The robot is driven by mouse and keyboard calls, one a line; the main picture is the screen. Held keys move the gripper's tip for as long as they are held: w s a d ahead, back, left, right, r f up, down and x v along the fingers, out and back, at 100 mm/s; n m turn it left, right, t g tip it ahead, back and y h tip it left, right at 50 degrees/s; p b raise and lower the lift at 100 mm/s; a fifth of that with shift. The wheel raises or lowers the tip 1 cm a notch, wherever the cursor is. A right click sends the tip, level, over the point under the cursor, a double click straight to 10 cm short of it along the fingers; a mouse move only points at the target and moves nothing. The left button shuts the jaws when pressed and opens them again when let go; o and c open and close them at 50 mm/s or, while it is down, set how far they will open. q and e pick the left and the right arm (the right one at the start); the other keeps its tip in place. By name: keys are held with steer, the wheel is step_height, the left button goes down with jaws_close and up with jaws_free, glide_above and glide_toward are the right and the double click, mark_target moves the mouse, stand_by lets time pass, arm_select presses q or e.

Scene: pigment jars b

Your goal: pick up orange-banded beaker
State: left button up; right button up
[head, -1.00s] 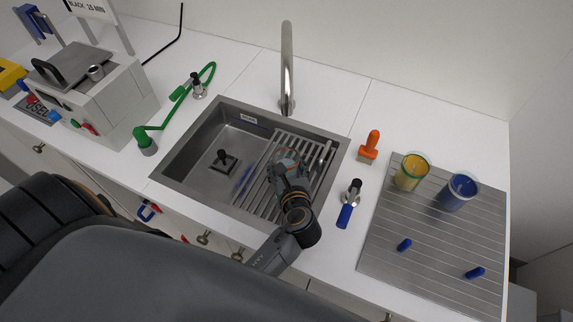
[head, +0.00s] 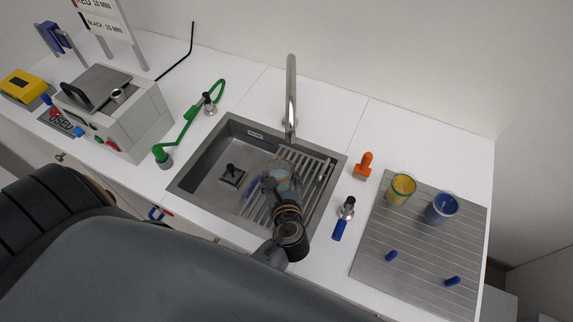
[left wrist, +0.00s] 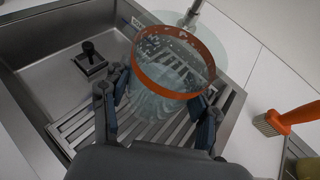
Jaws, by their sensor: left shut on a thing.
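The orange-banded beaker (left wrist: 172,72) is clear glass with a wide orange ring around its rim. In the left wrist view it stands between the two fingers of my left gripper (left wrist: 158,106), which are shut on its sides. In the head view the beaker (head: 279,166) shows just past my left gripper (head: 278,182), over the slatted rack in the sink. The gripper hides its lower part, and I cannot tell whether its base touches the rack. My right gripper is not in view.
The sink (head: 205,168) holds the rack (head: 318,172) and a black-knobbed stopper (head: 232,174). The tap (head: 291,95) rises behind.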

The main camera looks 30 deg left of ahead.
arm_select(q)
steer(key=s+r, duration=0.1)
steer(key=r+p, duration=0.1)
steer(key=shift+s+a+r, duration=0.2)
steer(key=shift+s+r, duration=0.1)
steer(key=shift+s, duration=0.05)
steer(key=s+a+r+b, duration=0.1)
steer(key=s+a+r, duration=0.1)
steer(key=s, duration=0.6)
steer(key=shift+r, duration=0.5)
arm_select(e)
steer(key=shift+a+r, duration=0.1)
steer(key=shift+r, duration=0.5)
arm_select(q)
steer(key=shift+s, duration=0.15)
